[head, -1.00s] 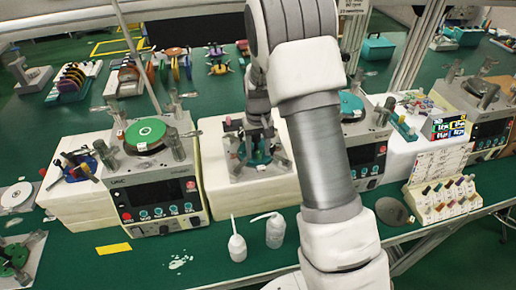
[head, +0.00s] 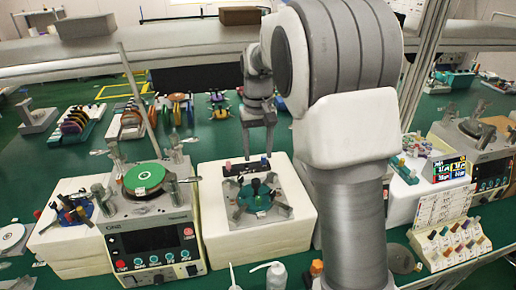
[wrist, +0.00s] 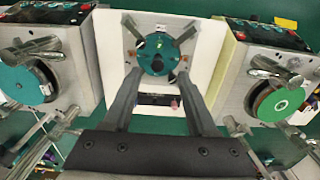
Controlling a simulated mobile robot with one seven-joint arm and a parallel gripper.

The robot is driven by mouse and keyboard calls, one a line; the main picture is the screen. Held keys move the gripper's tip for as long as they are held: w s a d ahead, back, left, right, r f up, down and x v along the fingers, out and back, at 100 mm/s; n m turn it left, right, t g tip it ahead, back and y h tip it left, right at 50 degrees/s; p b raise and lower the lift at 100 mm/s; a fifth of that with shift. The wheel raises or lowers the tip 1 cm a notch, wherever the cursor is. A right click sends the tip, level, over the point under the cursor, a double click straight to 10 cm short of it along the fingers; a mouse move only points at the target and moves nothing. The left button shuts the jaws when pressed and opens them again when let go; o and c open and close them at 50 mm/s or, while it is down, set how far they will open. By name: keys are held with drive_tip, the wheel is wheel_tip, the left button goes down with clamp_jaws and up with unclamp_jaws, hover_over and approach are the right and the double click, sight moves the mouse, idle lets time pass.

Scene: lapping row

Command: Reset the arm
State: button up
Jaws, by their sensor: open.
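My gripper (head: 257,150) hangs at the end of my arm, above the far side of a white block (head: 225,243). In the wrist view the two fingers of my gripper (wrist: 159,75) are spread apart with nothing between them. A fixture with a teal round disc (head: 256,194) and several grey clamp arms lies on the block. In the wrist view the teal disc (wrist: 157,55) shows beyond the fingertips, apart from them. My arm covers part of the head view, right of centre.
A lapping machine with a green plate (head: 144,178) stands left of the block; another machine (head: 488,150) is at the far right. Squeeze bottles (head: 276,276) stand in front. A sample rack (head: 452,244) is at the right. Racks of discs (head: 76,122) stand on the green table behind.

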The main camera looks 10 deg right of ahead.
drive_tip(key=shift+r, duration=0.35)
drive_tip(key=s+r+t, duration=0.3)
drive_tip(key=s+r, duration=0.5)
drive_tip(key=s, duration=0.5)
drive_tip(key=s+f+t, duration=0.1)
drive_tip(key=s+t, duration=0.1)
drive_tip(key=s, duration=1.2)
drive_tip(key=shift+t, duration=0.3)
